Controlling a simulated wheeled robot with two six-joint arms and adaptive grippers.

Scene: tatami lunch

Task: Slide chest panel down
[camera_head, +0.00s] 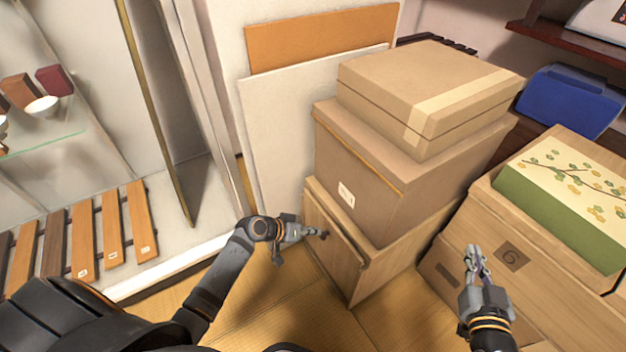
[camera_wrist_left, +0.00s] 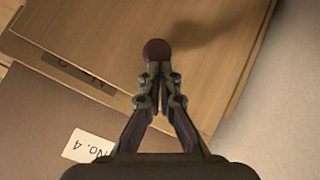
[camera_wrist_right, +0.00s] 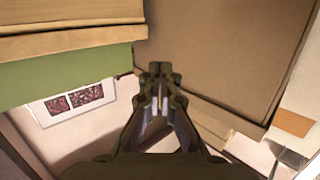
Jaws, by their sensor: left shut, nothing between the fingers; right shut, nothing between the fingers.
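The chest is a pale wooden box low in the stack, and its front panel (camera_head: 340,252) faces my left arm. In the left wrist view the panel (camera_wrist_left: 215,60) fills much of the picture, with a dark round knob (camera_wrist_left: 156,47) on it. My left gripper (camera_head: 320,233) is shut and empty, its tips (camera_wrist_left: 157,75) right at the knob; I cannot tell whether they touch it. The panel looks seated in the chest front. My right gripper (camera_head: 474,250) is shut and empty, in front of the wooden box at the right, and shows in the right wrist view (camera_wrist_right: 159,72).
A brown box (camera_head: 370,185) with a "No. 4" label (camera_wrist_left: 88,147) stands on the chest, and a taped cardboard box (camera_head: 400,90) lies on it. A green floral box (camera_head: 570,190) tops the right stack. Tatami floor (camera_head: 270,315) is open in front; a glass shelf (camera_head: 50,140) stands left.

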